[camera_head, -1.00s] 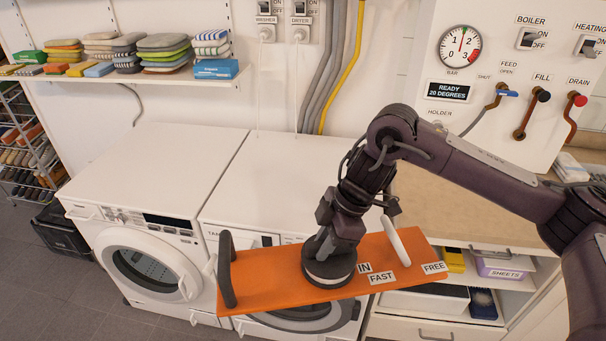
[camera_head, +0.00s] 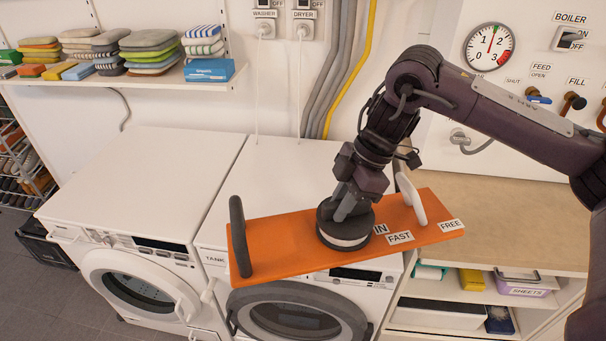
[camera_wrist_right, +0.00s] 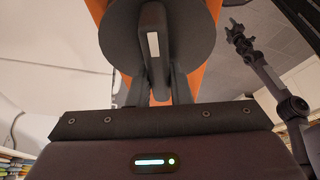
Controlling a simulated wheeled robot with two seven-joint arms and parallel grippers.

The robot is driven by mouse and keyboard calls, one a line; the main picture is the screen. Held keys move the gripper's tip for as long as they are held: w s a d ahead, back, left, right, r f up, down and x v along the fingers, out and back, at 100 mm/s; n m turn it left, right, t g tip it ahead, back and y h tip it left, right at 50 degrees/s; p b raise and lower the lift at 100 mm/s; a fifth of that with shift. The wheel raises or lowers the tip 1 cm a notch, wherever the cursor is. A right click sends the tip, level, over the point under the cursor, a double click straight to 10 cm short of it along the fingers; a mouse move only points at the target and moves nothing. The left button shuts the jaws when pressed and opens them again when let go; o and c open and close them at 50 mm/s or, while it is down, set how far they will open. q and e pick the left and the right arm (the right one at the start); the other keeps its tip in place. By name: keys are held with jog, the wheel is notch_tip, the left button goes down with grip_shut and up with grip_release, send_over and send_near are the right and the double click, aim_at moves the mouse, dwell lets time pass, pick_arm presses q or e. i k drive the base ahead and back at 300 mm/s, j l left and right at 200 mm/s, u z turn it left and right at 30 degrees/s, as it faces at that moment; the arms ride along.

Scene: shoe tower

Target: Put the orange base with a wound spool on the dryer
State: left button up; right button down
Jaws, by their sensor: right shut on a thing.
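The orange base (camera_head: 285,245) is a long flat board with a dark upright post at its left end, a white upright post towards its right, and labels reading IN, FAST and FREE. The dark round spool (camera_head: 342,238) with a pale band stands on the board. My right gripper (camera_head: 350,207) is shut on the spool's top, and the board hangs in the air in front of the dryer (camera_head: 285,160), overlapping its front top edge in the picture. In the right wrist view the fingers hold a grey piece on the spool (camera_wrist_right: 155,50). My left gripper is out of the head view.
The washer (camera_head: 150,180) stands left of the dryer. A wooden counter (camera_head: 510,215) with shelves below is at the right. Folded cloths lie on a wall shelf (camera_head: 120,82). The dryer's top behind the board looks clear.

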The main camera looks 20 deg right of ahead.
aim_at(304, 202)
jog(key=i, duration=1)
